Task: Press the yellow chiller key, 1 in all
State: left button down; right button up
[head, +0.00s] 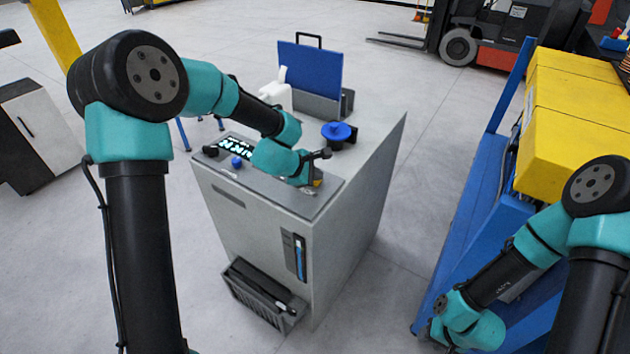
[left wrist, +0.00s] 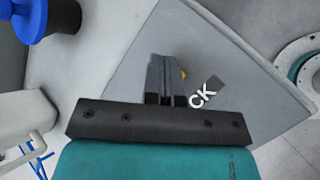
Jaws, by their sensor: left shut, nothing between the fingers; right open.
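The yellow key (head: 318,179) is on the right part of the grey cabinet's top panel, mostly hidden in the head view by my left gripper (head: 318,168). My left gripper is shut and empty, pointing down over the panel by the key. In the left wrist view, the shut fingers (left wrist: 165,80) cover most of the key; a small yellow edge (left wrist: 184,74) shows just right of them. I cannot tell whether they touch it. White letters "CK" sit beside it. My right gripper (head: 436,335) is low at the right, its fingers barely visible, away from the cabinet.
The grey cabinet (head: 255,235) carries a lit display (head: 236,147), a blue knob (head: 237,162), a blue-capped fitting (head: 338,133), a white jug (head: 277,92) and a blue upright panel (head: 310,70). A blue cart (head: 480,190) with yellow boxes (head: 570,125) stands right. Floor between is clear.

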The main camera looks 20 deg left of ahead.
aim_at(315, 182)
pick_arm(q)
jog(key=shift+r, duration=0.65)
jog(key=shift+r, duration=2.55)
